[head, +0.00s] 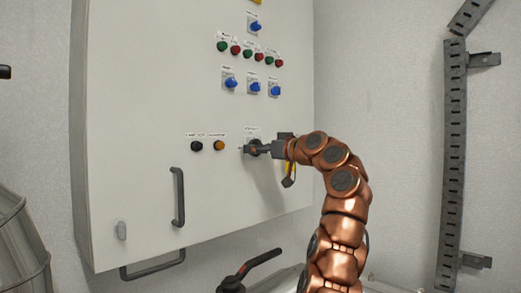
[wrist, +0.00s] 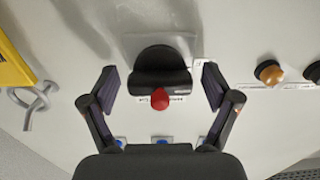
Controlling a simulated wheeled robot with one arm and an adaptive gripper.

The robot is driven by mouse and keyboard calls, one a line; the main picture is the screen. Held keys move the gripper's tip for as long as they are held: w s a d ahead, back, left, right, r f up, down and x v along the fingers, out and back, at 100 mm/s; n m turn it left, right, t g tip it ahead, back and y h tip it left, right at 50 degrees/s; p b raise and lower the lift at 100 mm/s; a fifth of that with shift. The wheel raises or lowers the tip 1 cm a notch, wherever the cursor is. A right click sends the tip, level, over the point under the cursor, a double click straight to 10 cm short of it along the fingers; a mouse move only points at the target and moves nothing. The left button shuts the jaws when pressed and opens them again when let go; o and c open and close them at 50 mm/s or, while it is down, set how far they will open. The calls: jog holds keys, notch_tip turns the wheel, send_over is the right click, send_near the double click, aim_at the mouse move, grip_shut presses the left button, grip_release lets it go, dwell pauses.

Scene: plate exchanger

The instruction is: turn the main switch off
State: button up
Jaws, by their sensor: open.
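The main switch, a black rotary knob (wrist: 160,72) on a pale plate, is in the middle of the wrist view. A red round part (wrist: 160,99) shows at its edge. My gripper (wrist: 160,86) is open, one finger on each side of the knob, with gaps visible on both sides. In the head view my gripper (head: 262,149) is at the lower right of the grey cabinet door, in front of the switch (head: 254,141), which it partly hides. I cannot tell the switch's exact position setting.
A black button (head: 197,146) and an amber one (head: 219,145) sit left of the switch. Blue selector knobs (head: 254,87) and red and green buttons are higher up. A door handle (head: 178,197) stands out at lower left. A yellow item (wrist: 12,65) with a metal hook is near my gripper.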

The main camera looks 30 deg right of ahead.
jog(key=v, duration=1.2)
dwell(0.5)
